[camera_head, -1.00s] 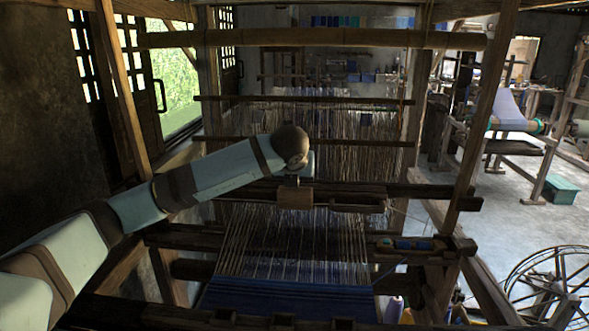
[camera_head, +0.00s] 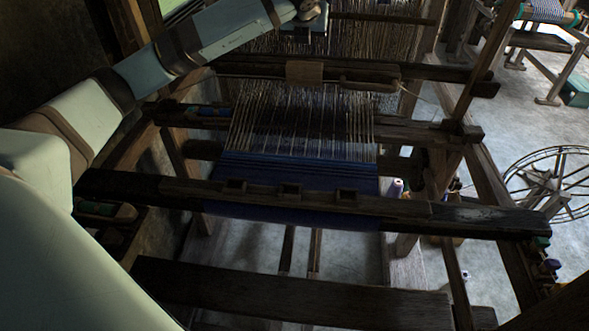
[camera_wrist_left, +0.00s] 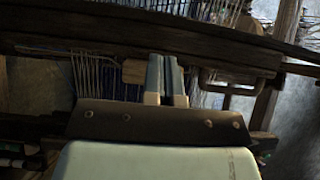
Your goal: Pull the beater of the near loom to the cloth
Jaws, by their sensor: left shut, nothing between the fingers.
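The near loom's beater (camera_head: 420,72) is a dark horizontal wooden bar across the warp, with a paler block (camera_head: 305,71) at its middle. Blue cloth (camera_head: 300,172) lies nearer to me, with a stretch of bare warp threads between it and the beater. My left gripper (camera_head: 303,35) is just above and beyond the block in the head view, partly hidden by my wrist. In the left wrist view its two fingers (camera_wrist_left: 166,62) are shut together and empty, beside the block (camera_wrist_left: 133,72); I cannot tell whether they touch it. My right gripper is not in view.
A dark front beam (camera_head: 480,217) crosses in front of the cloth, with a bench plank (camera_head: 290,295) below it. Loom posts stand on both sides. A spinning wheel (camera_head: 550,180) is on the floor at the right, and another loom (camera_head: 545,40) is behind it.

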